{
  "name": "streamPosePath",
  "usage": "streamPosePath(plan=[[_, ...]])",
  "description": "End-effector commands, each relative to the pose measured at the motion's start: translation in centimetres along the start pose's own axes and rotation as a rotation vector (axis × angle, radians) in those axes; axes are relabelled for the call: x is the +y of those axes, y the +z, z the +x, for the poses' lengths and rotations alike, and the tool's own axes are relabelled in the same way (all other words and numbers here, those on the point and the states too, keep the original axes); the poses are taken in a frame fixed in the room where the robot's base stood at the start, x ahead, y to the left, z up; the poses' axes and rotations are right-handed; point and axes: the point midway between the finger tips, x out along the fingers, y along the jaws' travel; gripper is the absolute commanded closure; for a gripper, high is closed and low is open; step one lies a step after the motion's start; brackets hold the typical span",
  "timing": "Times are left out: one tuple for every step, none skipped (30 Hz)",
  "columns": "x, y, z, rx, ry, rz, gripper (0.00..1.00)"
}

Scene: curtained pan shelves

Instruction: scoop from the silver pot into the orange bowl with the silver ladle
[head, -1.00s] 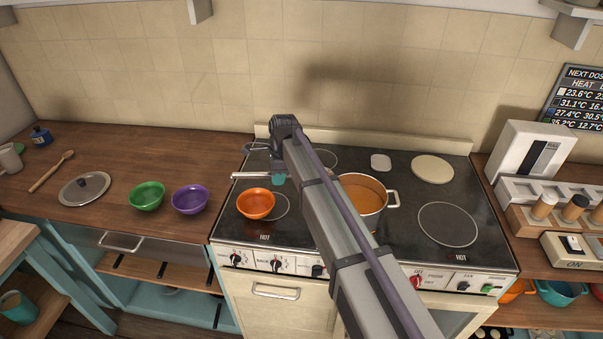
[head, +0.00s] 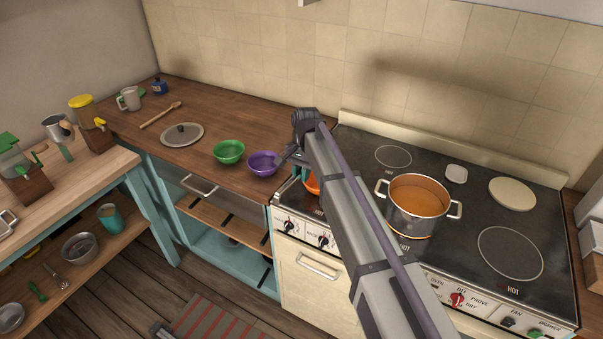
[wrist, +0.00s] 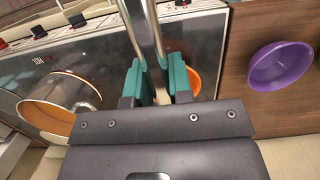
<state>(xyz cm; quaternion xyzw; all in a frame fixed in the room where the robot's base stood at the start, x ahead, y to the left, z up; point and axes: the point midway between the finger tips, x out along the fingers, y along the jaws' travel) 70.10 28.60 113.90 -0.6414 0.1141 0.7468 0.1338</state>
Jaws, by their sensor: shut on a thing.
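The silver pot (head: 412,212) stands on the stove with orange liquid in it. It also shows at the left of the wrist view (wrist: 88,92). The orange bowl (head: 312,185) sits on the stove left of the pot, mostly hidden behind my arm. A part of it shows beside a finger in the wrist view (wrist: 194,82). My gripper (wrist: 160,82) has teal fingers shut on the silver ladle's handle (wrist: 153,28). The ladle's scoop is not visible, so its contents cannot be told. In the head view my gripper is near the orange bowl, largely hidden by the arm.
A purple bowl (head: 264,164) and a green bowl (head: 229,152) stand on the wooden counter left of the stove. The right side of the stove holds a pale disc (head: 512,194).

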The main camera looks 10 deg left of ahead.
Motion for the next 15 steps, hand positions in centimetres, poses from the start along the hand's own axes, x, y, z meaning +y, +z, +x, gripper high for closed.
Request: streamPosePath(plan=[[0.0, 0.1, 0.1, 0.0, 0.0, 0.0, 1.0], [0.0, 0.0, 0.2, 0.0, 0.0, 0.0, 1.0], [0.0, 0.0, 0.5, 0.0, 0.0, 0.0, 1.0], [0.0, -0.1, 0.7, 0.0, 0.0, 0.0, 1.0], [0.0, -0.1, 1.0, 0.0, 0.0, 0.001, 1.0], [0.0, -0.2, 1.4, 0.0, 0.0, 0.001, 1.0], [0.0, -0.2, 1.7, 0.0, 0.0, 0.001, 1.0], [0.0, -0.3, 2.1, 0.0, 0.0, 0.001, 1.0], [0.0, -0.4, 2.6, 0.0, 0.0, 0.001, 1.0], [0.0, -0.4, 3.0, 0.0, 0.0, 0.001, 1.0], [0.0, -0.3, 2.3, 0.0, -0.003, 0.001, 1.0], [0.2, -0.2, 2.3, -0.001, -0.028, 0.002, 1.0], [0.4, -0.2, 2.5, 0.0, -0.07, 0.003, 1.0], [0.6, -0.1, 2.7, 0.0, -0.123, 0.005, 1.0], [0.7, -0.1, 2.9, 0.0, -0.189, 0.005, 1.0]])
